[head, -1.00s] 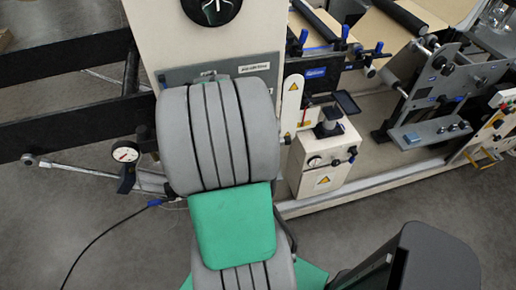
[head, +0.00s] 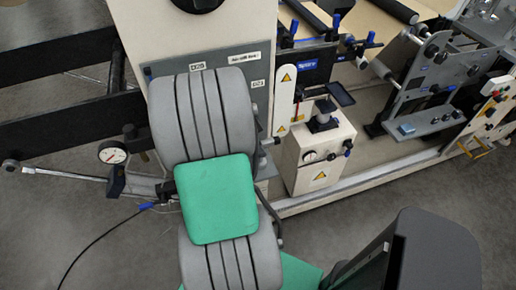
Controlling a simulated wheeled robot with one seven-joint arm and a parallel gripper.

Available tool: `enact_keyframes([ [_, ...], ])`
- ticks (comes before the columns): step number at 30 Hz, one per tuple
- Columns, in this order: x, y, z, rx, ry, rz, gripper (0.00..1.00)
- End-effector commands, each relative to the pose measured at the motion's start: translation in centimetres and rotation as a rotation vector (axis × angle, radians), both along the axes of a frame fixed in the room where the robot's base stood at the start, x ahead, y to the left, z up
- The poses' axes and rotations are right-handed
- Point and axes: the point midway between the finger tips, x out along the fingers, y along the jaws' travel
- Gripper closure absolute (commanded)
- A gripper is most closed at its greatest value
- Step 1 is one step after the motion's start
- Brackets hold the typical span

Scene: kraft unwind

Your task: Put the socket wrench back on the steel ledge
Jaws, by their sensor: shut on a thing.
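The socket wrench (head: 65,174) is a long thin silver bar at the left of the head view, roughly level, with a dark round end at far left. Its right end meets the dark fingers of my gripper (head: 117,182), which is shut on it, above the floor and in front of the black beams. My own grey arm hides part of the gripper.
A round dial gauge (head: 112,152) shows just above the gripper. Black beams (head: 60,117) run across the left. A cream box with a warning triangle (head: 318,157) stands right of my arm. A black cable (head: 95,243) hangs at lower left. Open floor lies at lower left.

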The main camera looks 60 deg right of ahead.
Motion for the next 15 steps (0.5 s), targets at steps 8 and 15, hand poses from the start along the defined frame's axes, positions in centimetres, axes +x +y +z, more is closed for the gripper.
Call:
enact_keyframes([
  [8,0.0,0.03,-0.3,0.0,0.0,0.001,0.68],
  [15,0.0,0.03,-0.29,0.0,0.0,0.001,0.6],
])
